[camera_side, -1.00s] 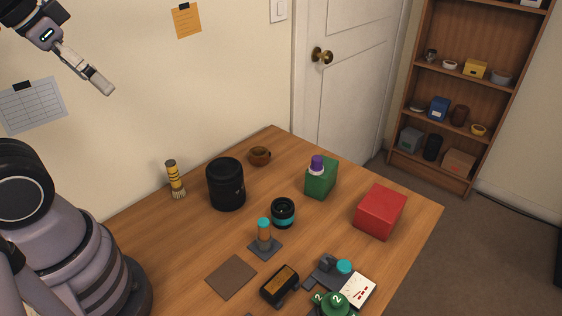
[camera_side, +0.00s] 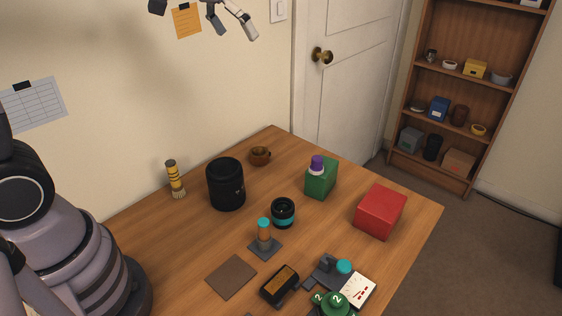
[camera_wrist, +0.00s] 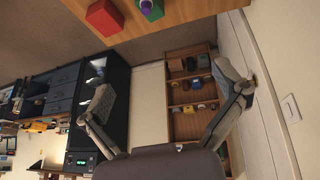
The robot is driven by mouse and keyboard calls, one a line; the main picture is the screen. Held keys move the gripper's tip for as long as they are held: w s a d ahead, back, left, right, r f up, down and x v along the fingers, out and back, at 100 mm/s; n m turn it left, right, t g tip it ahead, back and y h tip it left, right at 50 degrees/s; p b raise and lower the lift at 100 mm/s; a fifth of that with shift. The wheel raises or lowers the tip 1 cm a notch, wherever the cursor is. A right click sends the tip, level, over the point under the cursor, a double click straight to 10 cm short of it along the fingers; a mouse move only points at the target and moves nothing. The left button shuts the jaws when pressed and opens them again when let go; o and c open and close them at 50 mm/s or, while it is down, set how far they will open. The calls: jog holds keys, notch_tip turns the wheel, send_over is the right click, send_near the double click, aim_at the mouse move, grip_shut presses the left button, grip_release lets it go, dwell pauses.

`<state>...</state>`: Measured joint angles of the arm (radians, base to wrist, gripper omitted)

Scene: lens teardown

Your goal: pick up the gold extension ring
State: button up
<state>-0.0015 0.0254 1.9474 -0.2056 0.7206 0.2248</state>
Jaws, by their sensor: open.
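I cannot make out a clearly gold ring in either view. A short black lens part with a teal band (camera_side: 283,213) and a large black barrel (camera_side: 226,184) stand behind. My gripper (camera_side: 233,32) is open and empty, high above the table near the wall. Its spread fingers also show in the wrist view (camera_wrist: 168,90), with nothing between them.
A green box (camera_side: 321,180) with a purple-capped item and a red box (camera_side: 381,212) stand on the right. A brush (camera_side: 175,180) and brown cup (camera_side: 260,156) are at the back.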

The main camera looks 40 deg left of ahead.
jog(key=w+a+f, duration=0.2)
jog(key=w+f, duration=0.4)
jog(key=w, duration=0.1)
jog(key=n+g+y, duration=0.1)
jog(key=n+y, duration=0.2)
jog(key=n, duration=0.2)
send_over(260, 151)
jog(key=s, duration=0.3)
notch_tip(260, 151, down, 30)
jog(key=shift+w+d+r, duration=0.1)
jog(key=shift+w+r, duration=0.05)
jog(key=shift+r, duration=0.1)
jog(key=shift+w+d+x, duration=0.1)
jog(key=shift+d+x, duration=0.1)
jog(key=shift+x, duration=1.35)
jog(key=shift+w+d+x, duration=0.15)
jog(key=shift+x, duration=1.4)
jog(key=shift+a, duration=0.15)
jog(key=c, duration=1.3)
